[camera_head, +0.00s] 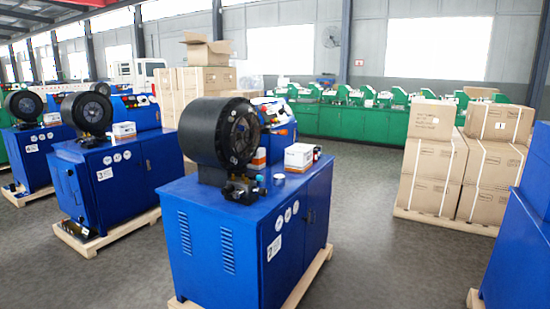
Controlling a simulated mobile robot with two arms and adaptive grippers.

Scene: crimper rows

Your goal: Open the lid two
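No lid marked "two" can be made out. The nearest blue crimping machine (215,250) stands in the middle, with a white label, seemingly a 2, low on its side. A black round crimping head (207,132) sits on its top. A small white and orange box (299,158) stands closed on that top, with a small white round item (279,177) close by it. Neither of my grippers is in view.
More blue machines, one marked 3 (100,185) and one marked 4 (30,160), stand on pallets at left. Stacked cartons (492,175) stand on a pallet at right. A blue cabinet (520,250) is at the right edge. Grey floor (375,240) lies open between.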

